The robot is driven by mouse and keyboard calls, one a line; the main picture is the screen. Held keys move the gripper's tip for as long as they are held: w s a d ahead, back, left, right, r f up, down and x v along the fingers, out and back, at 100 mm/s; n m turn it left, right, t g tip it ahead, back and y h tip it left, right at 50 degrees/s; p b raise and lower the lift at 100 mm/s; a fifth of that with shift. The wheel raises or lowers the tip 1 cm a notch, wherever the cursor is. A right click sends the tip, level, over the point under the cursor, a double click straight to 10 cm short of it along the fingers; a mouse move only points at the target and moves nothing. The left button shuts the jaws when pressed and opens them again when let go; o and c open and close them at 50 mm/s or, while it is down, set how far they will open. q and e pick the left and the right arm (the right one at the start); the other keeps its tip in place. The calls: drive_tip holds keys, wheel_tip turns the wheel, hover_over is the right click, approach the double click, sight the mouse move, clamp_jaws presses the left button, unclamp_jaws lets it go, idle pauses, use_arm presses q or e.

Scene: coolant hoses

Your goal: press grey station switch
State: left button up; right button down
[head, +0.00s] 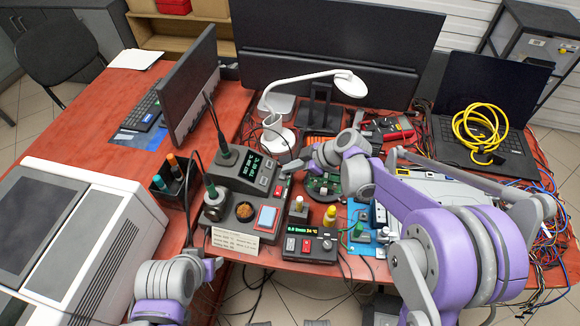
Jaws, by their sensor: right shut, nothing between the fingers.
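The grey soldering station (238,178) stands on the red-brown bench near the middle, with a green display on its sloped front. A small red switch (278,191) shows at the right of its front face. My right gripper (291,167) is shut and empty, reaching in from the right. Its tips are just above and to the right of the station's front, near the switch; contact cannot be made out.
A white lamp (275,133) stands behind the station. Near it are a sponge tray (267,218), a green circuit board (323,186) and a laptop (480,105) with a yellow hose coil (480,130).

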drive_tip(key=shift+s+a, duration=0.15)
drive_tip(key=shift+s, duration=0.5)
drive_tip(key=shift+s+r, duration=0.1)
drive_tip(key=shift+s, duration=0.05)
drive_tip(key=shift+d+r, duration=0.25)
drive_tip(key=shift+r, duration=0.05)
drive_tip(key=v, duration=1)
drive_tip(key=shift+p, duration=0.4)
drive_tip(key=shift+a+r, duration=0.1)
